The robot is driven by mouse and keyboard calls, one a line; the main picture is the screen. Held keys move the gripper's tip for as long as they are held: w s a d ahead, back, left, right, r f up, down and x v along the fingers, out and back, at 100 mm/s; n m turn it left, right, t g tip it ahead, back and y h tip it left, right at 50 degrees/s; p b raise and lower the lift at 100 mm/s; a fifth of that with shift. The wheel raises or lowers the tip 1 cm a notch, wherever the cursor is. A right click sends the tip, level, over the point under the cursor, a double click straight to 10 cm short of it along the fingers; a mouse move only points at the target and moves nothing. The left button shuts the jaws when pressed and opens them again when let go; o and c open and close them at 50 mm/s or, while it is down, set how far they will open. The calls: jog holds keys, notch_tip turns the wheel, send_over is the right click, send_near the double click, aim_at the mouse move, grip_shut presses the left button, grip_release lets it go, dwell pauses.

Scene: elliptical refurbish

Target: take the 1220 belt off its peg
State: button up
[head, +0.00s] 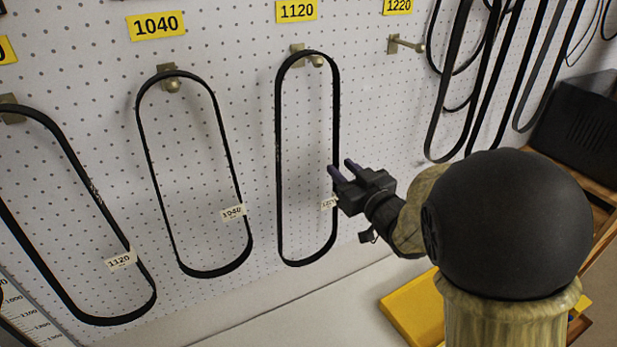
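A black belt (279,160) hangs as a long loop from the peg (317,61) under the 1120 sign. Its tag (328,202) is partly covered by my gripper and seems to begin with 12, but I cannot read it fully. The peg (408,44) under the 1220 sign (398,6) is bare. My gripper (343,169) is open, with two purple-tipped fingers apart at the belt's right strand. I cannot tell whether the strand lies between the fingers or behind them.
A belt tagged 1040 (223,135) hangs under the 1040 sign (156,25). A belt tagged 1120 (68,150) hangs at far left. Several belts (450,90) hang at right. A yellow tray (412,305) and dark box (580,130) are at right. The pegboard's lower middle is clear.

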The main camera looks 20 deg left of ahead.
aim_at(338, 165)
jog(key=shift+p+x, duration=0.6)
jog(key=shift+x, duration=0.5)
jog(key=shift+w+a, duration=0.3)
jog(key=shift+a, duration=0.15)
grip_shut()
